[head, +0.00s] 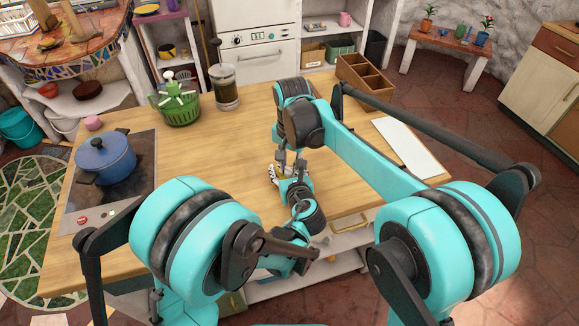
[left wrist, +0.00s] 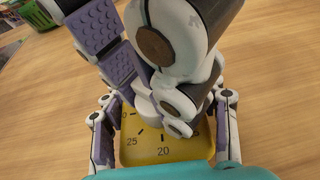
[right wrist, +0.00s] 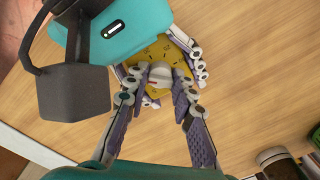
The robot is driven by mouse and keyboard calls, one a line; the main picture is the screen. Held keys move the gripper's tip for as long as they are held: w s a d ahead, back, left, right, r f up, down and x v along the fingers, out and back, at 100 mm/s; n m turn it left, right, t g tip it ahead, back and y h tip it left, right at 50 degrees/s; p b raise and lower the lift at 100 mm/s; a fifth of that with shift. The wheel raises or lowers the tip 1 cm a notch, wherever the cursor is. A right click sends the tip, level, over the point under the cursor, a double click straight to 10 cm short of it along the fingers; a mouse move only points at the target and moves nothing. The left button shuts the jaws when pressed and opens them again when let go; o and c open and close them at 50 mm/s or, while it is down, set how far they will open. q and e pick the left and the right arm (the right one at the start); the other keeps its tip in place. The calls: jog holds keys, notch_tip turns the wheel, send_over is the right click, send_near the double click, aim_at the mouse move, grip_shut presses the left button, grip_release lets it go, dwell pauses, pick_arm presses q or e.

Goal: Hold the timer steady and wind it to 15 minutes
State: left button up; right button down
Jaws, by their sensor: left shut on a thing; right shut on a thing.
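The yellow timer (left wrist: 168,152) sits on the wooden counter, with the marks 20 and 25 legible on its face in the left wrist view. It also shows in the right wrist view (right wrist: 152,52), with a pale round knob (right wrist: 159,77) at its middle. My left gripper (left wrist: 165,138) is shut on the timer's body, one finger at each side. My right gripper (right wrist: 159,90) comes from above and is shut on the knob; it also shows in the head view (head: 289,163). The timer is mostly hidden in the head view. I cannot read the knob's setting.
A blue pot (head: 106,156) stands on the cooktop at the left. A green caddy (head: 177,105) and a French press (head: 225,90) stand at the back. A wooden divided box (head: 364,76) and a white board (head: 404,143) lie at the right.

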aim_at(291, 170)
jog(key=shift+s+m, duration=0.1)
jog(key=shift+m, duration=0.2)
jog(key=c, duration=1.5)
grip_release()
jog(key=shift+d, duration=0.1)
jog(key=shift+c, duration=0.2)
jog(key=shift+r, duration=0.1)
notch_tip(291, 170, up, 12)
jog(key=shift+s, duration=0.2)
jog(key=shift+d, duration=0.1)
